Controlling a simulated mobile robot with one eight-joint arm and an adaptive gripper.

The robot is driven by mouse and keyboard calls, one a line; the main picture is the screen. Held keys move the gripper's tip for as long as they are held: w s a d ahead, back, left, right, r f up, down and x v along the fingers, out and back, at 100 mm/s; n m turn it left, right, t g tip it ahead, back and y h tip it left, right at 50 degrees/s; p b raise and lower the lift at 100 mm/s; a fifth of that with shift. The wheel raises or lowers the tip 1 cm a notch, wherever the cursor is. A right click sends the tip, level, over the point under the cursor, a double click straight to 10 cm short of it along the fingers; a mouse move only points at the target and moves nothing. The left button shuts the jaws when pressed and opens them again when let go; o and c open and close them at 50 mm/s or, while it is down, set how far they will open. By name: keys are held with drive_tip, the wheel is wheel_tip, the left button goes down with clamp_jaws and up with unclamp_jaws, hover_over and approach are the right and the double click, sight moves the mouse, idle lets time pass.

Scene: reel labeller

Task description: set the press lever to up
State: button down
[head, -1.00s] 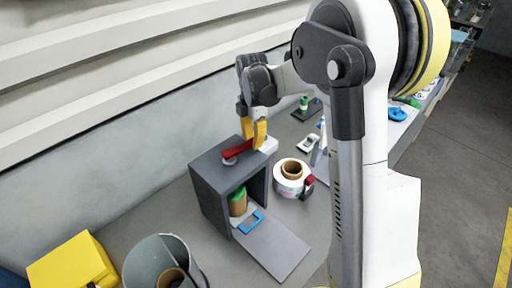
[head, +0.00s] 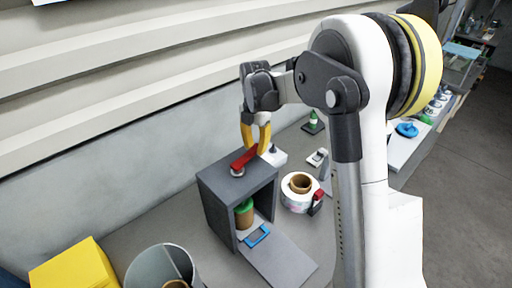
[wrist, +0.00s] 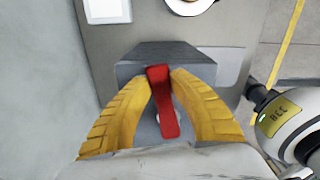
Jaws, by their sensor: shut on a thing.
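The red press lever (head: 244,160) is mounted by a round grey pivot on top of a dark grey box (head: 222,198). In the head view it slants up and to the right from the pivot. My gripper (head: 256,150), with yellow fingers, is at the lever's far end, above the box top. In the wrist view the red lever (wrist: 163,102) lies between the two fingertips (wrist: 162,76), which are closed about its end. The pivot is partly hidden behind the lever there.
The box's front door is folded down as a flap (head: 280,262) with a blue handle. A green-topped brown jar (head: 245,213) stands inside. A white label reel (head: 299,192) is right of the box. A grey bin (head: 163,262) and yellow box (head: 75,266) are at front left.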

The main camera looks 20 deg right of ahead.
drive_tip(key=c, duration=1.1)
unclamp_jaws()
drive_tip(key=shift+a, duration=0.1)
wheel_tip(320, 180, up, 12)
